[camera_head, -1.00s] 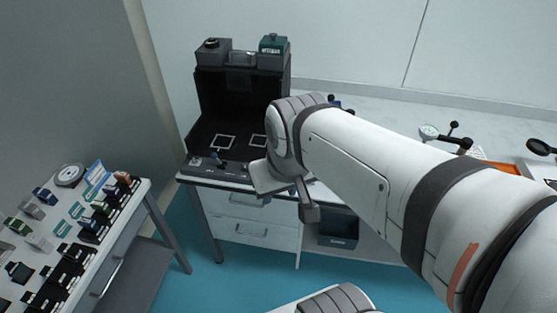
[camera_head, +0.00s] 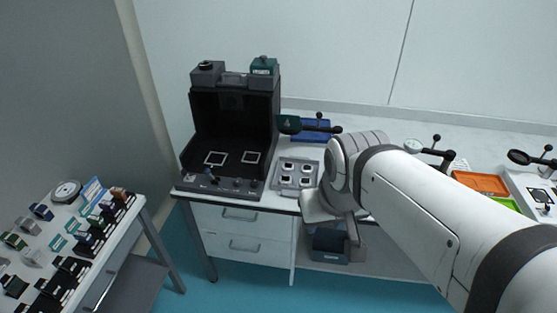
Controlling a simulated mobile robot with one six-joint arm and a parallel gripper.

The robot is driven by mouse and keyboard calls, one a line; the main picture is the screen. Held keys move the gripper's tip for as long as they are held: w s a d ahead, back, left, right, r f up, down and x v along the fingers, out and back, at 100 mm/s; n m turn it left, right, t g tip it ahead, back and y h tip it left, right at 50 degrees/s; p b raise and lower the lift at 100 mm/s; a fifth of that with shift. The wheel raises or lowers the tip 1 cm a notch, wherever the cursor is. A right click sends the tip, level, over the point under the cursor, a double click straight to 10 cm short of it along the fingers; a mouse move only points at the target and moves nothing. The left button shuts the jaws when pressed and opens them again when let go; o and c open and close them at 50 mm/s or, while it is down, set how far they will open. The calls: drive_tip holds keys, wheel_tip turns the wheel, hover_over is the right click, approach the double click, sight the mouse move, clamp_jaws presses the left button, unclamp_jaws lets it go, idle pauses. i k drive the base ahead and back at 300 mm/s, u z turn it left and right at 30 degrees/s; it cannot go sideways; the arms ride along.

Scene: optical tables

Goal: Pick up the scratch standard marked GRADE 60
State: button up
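A grey tray (camera_head: 296,189) on the bench holds several small pale-framed squares with dark centres, which could be scratch standards. No marking on them is legible, so I cannot tell which piece is GRADE 60. My gripper (camera_head: 353,238) is at the end of my arm, right of the tray and in front of the bench's front edge. My wrist covers much of it, and its fingers cannot be made out. I see nothing held in it.
A black viewing booth (camera_head: 232,127) with two white square outlines stands left of the tray. A dark green lens (camera_head: 289,124) on a black arm stands behind the tray. A blue tray (camera_head: 313,134), an orange tray (camera_head: 480,182) and a crowded side table (camera_head: 141,211) also show.

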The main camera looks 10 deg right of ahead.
sight(284, 180)
drive_tip(key=z, duration=0.1)
drive_tip(key=i, duration=1)
drive_tip(key=u, duration=0.05)
